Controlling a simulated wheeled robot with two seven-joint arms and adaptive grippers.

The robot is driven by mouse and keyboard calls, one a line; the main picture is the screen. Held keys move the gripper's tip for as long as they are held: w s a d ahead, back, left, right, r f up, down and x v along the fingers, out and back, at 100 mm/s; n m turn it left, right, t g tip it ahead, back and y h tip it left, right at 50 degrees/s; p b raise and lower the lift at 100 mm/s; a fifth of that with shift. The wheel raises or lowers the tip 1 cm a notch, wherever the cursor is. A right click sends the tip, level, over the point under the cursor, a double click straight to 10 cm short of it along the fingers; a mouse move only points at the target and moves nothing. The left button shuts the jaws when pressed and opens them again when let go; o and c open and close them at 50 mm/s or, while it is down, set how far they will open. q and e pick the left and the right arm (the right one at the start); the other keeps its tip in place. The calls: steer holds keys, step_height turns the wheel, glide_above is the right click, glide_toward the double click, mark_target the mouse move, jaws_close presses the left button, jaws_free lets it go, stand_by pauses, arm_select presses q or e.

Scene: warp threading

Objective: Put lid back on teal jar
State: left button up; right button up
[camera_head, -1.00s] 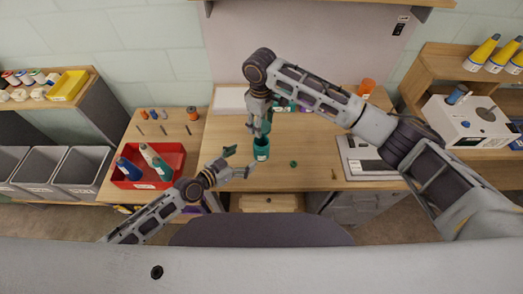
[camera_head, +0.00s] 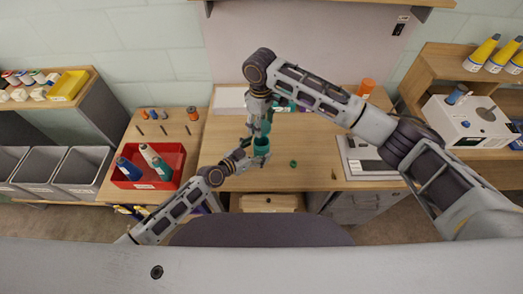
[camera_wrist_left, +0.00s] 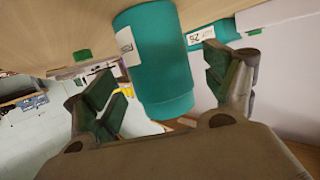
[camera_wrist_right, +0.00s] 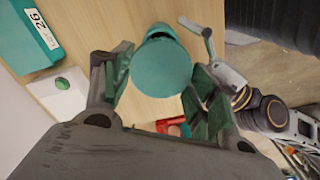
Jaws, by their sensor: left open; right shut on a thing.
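The teal jar (camera_head: 262,152) stands on the wooden table, with a pale label on its side. It fills the middle of the left wrist view (camera_wrist_left: 160,60). My left gripper (camera_head: 248,152) is open, its fingers to either side of the jar in that view; contact cannot be told. My right gripper (camera_head: 262,124) is shut on the round teal lid (camera_wrist_right: 160,66), above the jar. In the right wrist view the lid overlaps the jar (camera_wrist_right: 160,32), whose dark mouth shows partly behind it. Whether lid and jar touch is unclear.
A small green piece (camera_head: 293,163) lies right of the jar. A teal labelled box (camera_wrist_right: 28,38) lies nearby. A red bin (camera_head: 174,183) with bottles stands left, and a grey device (camera_head: 352,168) right. The table front right of the jar is mostly clear.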

arm_select(q)
steer(key=shift+x, duration=1.25)
steer(key=c, duration=1.5)
steer(key=shift+c, duration=0.2)
arm_select(e)
steer(key=shift+f, duration=2.5)
